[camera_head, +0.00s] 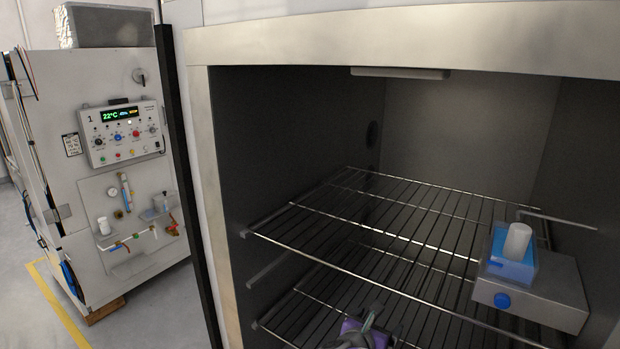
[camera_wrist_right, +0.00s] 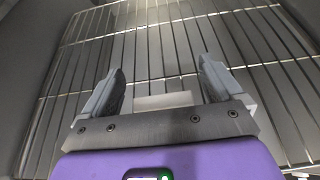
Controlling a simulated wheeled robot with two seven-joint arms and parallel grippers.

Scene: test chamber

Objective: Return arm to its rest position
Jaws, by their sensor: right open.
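My right gripper (camera_head: 368,322), with a purple body and grey fingers, is at the bottom edge of the head view, in front of the chamber's wire shelves. In the right wrist view its jaws (camera_wrist_right: 162,75) are spread apart with the wire rack behind them. A pale block (camera_wrist_right: 165,101) shows low between the finger bases; I cannot tell whether it is part of the gripper. No object shows clamped between the fingertips. Most of the right arm is out of the head view. My left gripper is not in view.
The open chamber has a metal frame (camera_head: 400,40) and an upper wire shelf (camera_head: 390,240). On the shelf's right, a grey box (camera_head: 555,290) with a blue knob carries a blue holder (camera_head: 512,268) with a white cylinder (camera_head: 517,241). A control cabinet (camera_head: 85,180) stands left.

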